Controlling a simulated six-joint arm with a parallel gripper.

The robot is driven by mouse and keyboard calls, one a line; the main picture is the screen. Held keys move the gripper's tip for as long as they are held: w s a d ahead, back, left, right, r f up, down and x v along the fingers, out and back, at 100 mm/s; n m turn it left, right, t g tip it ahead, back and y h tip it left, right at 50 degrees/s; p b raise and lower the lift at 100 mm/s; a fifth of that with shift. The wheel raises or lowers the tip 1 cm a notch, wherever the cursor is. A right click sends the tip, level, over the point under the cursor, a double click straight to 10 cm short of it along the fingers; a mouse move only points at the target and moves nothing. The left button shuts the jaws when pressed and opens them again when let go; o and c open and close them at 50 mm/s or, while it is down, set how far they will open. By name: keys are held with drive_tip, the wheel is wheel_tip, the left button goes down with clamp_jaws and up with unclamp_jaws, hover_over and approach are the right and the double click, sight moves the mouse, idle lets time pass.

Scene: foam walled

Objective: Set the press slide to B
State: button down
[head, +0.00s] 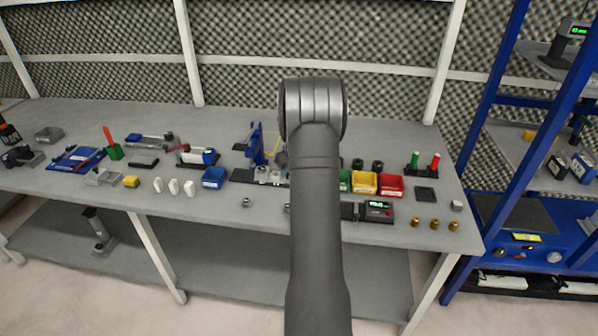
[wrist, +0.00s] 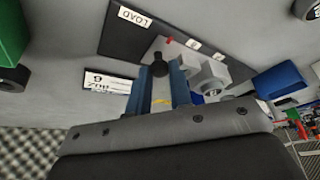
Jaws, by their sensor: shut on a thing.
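In the wrist view my gripper (wrist: 168,84) has its two blue fingers shut on the black knob (wrist: 159,65) of the press slide. The slide's grey carriage (wrist: 172,50) sits on a dark base plate (wrist: 122,35). The plate has a LOAD label (wrist: 136,17) and two small white labels (wrist: 193,43), whose letters are too small to read. A red mark (wrist: 169,40) on the carriage lies between LOAD and the nearer small label, closer to the small label. In the head view the blue press (head: 257,145) stands behind the dark plate (head: 242,175); my arm hides my gripper.
Grey blocks (wrist: 213,72) stand close beside the fingers in the wrist view. In the head view a blue bin (head: 213,178) is left of the plate. Yellow (head: 364,183) and red (head: 391,186) bins are right of my arm. The bench front is mostly clear.

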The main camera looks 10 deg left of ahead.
sight(277, 175)
drive_tip(key=a, duration=0.3)
drive_tip(key=shift+a, duration=0.2)
drive_tip(key=c, duration=1.3)
unclamp_jaws()
drive_tip(key=v, duration=1.7)
drive_tip(key=shift+r, duration=0.2)
